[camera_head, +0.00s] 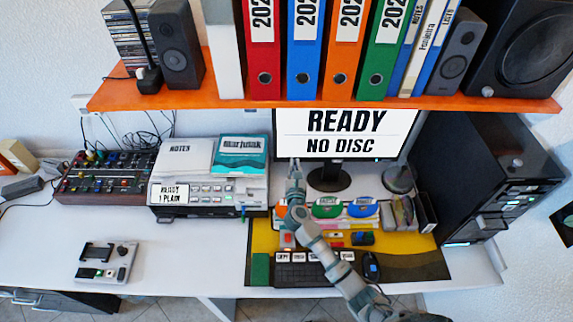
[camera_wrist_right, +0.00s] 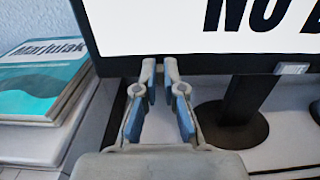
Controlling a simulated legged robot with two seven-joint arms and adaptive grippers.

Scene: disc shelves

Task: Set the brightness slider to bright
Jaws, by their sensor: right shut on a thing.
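The monitor (camera_head: 345,132) stands at the back of the desk, its screen lit white with "READY" and "NO DISC". My right gripper (camera_head: 294,164) reaches to the lower left edge of the monitor. In the right wrist view its fingertips (camera_wrist_right: 160,66) come close together at the lower bezel (camera_wrist_right: 215,65), shut on the brightness slider. The slider's knob is hidden between the fingertips, so its exact position cannot be told. A small light patch (camera_wrist_right: 292,68) shows on the bezel to the right. My left gripper is not in view.
The monitor's round stand (camera_wrist_right: 232,125) is right of the gripper. A teal-covered book (camera_head: 241,150) lies on the disc machine (camera_head: 200,190) at left. Keyboard (camera_head: 312,272), mouse (camera_head: 371,266) and coloured discs (camera_head: 326,208) lie below my arm. An orange shelf (camera_head: 330,105) hangs above.

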